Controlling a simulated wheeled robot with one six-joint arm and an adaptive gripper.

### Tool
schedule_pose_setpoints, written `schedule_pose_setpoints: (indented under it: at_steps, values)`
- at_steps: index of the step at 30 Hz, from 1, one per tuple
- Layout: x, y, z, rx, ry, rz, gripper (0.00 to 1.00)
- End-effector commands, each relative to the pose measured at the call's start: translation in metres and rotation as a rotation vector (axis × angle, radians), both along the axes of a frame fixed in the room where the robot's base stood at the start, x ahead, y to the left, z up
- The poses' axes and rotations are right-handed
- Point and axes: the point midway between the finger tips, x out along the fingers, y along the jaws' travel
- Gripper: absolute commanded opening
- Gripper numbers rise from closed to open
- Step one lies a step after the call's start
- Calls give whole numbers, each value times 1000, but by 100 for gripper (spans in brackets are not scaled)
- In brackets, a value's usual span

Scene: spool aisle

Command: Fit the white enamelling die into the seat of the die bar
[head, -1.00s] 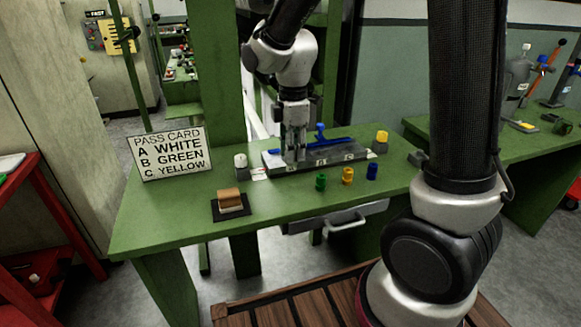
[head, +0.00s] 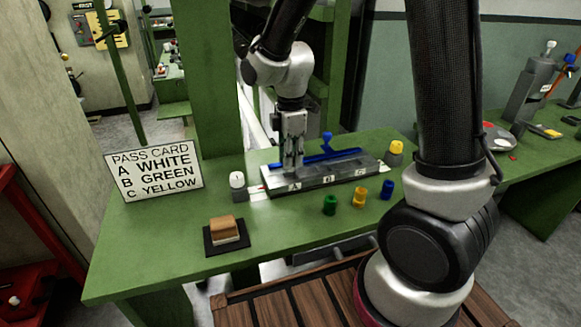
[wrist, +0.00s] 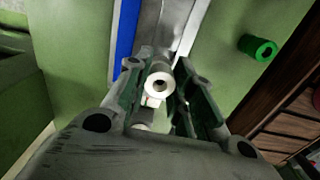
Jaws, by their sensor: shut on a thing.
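My gripper (head: 291,167) points down over the left, A-marked end of the grey die bar (head: 340,177), which lies on the green bench. In the wrist view, my gripper (wrist: 160,72) is shut on the white enamelling die (wrist: 160,86), a short white cylinder with a dark hole facing the camera. The bar (wrist: 171,30) runs away beyond the die. In the head view the fingers hide the die and the A seat, so I cannot tell whether the die is above the seat or in it.
A white-topped piece (head: 237,180) and yellow-topped piece (head: 396,148) flank the bar. A pass card (head: 154,171) and brown-topped block (head: 223,228) are left.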

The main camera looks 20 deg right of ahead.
Motion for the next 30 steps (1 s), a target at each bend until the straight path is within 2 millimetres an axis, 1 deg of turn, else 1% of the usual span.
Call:
schedule_pose_setpoints:
  at_steps: [3,7,19,20,22,23,30]
  values:
    - [-2,-1,-19,-2,6,0,0]
    - [-1,0,-34,-1,3,0,0]
    - [0,0,-39,0,1,0,0]
    - [0,0,-39,0,0,0,29]
    - [0,0,-39,0,1,0,41]
    - [0,0,-39,0,1,0,45]
    - [0,0,-38,0,1,0,45]
